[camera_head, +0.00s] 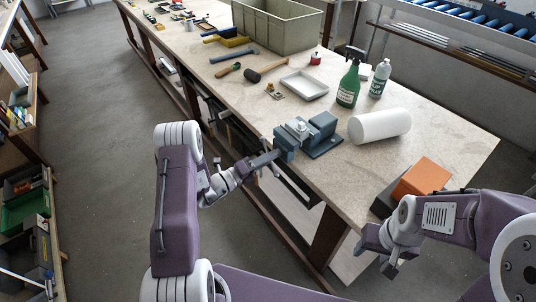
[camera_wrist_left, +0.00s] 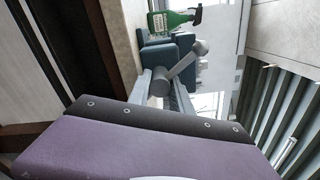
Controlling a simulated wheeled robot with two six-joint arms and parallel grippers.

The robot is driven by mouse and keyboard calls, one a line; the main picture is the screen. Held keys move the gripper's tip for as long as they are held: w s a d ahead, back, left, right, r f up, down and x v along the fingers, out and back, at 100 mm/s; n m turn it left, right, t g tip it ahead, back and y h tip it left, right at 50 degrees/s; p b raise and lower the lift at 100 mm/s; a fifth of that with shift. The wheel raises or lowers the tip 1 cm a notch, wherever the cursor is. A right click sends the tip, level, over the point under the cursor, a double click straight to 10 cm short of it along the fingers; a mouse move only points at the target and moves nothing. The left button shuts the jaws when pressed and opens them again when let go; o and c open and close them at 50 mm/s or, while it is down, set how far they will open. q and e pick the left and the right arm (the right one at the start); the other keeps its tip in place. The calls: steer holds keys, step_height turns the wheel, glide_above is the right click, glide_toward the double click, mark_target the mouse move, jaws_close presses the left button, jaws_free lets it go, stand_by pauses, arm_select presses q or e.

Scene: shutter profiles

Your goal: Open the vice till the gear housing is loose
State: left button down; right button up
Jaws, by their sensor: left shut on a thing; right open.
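The blue-grey vice (camera_head: 323,136) is fixed near the table's front edge; part of it also shows in the left wrist view (camera_wrist_left: 158,57). The gear housing (camera_head: 298,128), a small light-grey part, sits between the vice jaws. My left gripper (camera_head: 270,158) is at the vice's front side, shut on the vice handle. In the left wrist view the handle (camera_wrist_left: 183,60) is a grey bar with a rounded end between my fingers (camera_wrist_left: 163,88). The fingertips' exact contact is partly hidden. My right gripper (camera_head: 378,246) is open and empty, off the table's front edge.
A white cylinder (camera_head: 380,126) lies right of the vice. A green spray bottle (camera_head: 348,86) and a clear bottle (camera_head: 379,80) stand behind. An orange box (camera_head: 423,178) is near my right arm. A white tray (camera_head: 304,86), a mallet (camera_head: 268,71) and a large bin (camera_head: 277,28) lie further back.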

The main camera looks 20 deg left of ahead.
arm_select(q)
steer(key=shift+r+n+p, duration=0.1)
steer(key=shift+n+p, duration=0.55)
steer(key=shift+n, duration=0.75)
steer(key=c, duration=1.2)
jaws_free()
steer(key=shift+o, duration=0.2)
steer(key=shift+w+d, duration=0.1)
steer(key=shift+w, duration=0.05)
steer(key=v, duration=0.9)
steer(key=shift+b, duration=0.3)
